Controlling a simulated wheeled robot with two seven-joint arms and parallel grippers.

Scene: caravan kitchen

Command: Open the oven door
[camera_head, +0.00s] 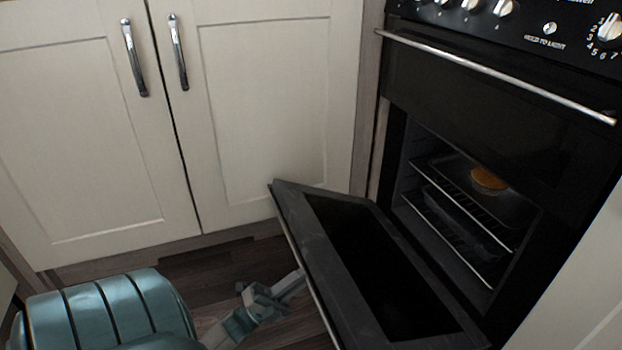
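The oven door (372,270) is a black panel with a dark inner window. It hangs open, swung down and outward at a slant, and the oven cavity shows behind it. A thin metal handle bar (304,268) runs along its outer edge. My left gripper (294,284) is low in the picture, at the outer side of the door by this bar. Its fingertips are partly hidden by the door, so I cannot tell if they grip the bar or only touch it. My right gripper is not in view.
Inside the oven are wire racks (455,190) and a tray with an orange-brown round item (489,179). A closed upper panel with a metal bar (490,72) and control knobs (503,8) are above. Cream cupboards (265,110) stand left, close to the door's corner.

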